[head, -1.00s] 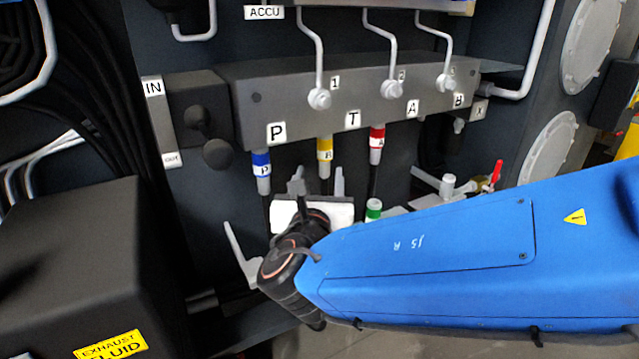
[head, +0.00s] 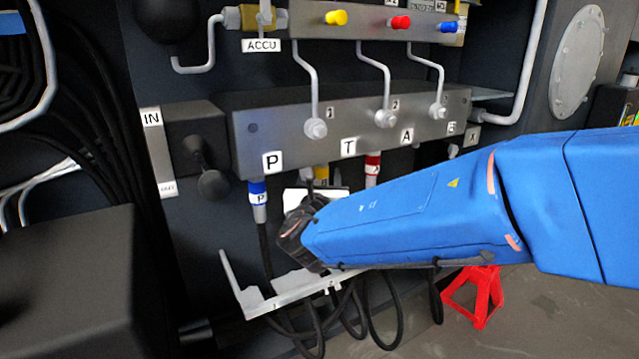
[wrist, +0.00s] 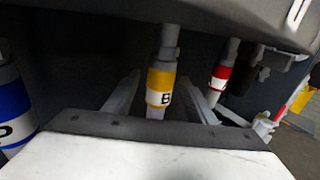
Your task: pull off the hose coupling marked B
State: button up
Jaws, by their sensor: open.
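The coupling marked B has a yellow and white band and hangs from the underside of the manifold block. In the wrist view the B coupling (wrist: 159,88) stands upright in the middle. My gripper (wrist: 161,76) is open, with one grey finger to each side of this coupling. Gaps show between the fingers and the band, and I see no contact. In the head view my gripper (head: 318,180) is below the block and hides most of the yellow coupling (head: 322,172). Its hose below is hidden by my wrist.
A blue coupling marked P (head: 258,194) hangs to the left, and a red one (head: 372,168) to the right. The manifold block (head: 350,105) is close above. A light metal bracket (head: 290,291) and loose black hoses lie below. A red stand (head: 474,296) is on the floor.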

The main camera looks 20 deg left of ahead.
jog(key=shift+w+a, duration=0.1)
jog(key=shift+w, duration=0.2)
jog(key=shift+c, duration=0.2)
grip_shut()
jog(key=shift+f, duration=0.2)
jog(key=shift+f, duration=2.05)
jog(key=shift+f, duration=0.1)
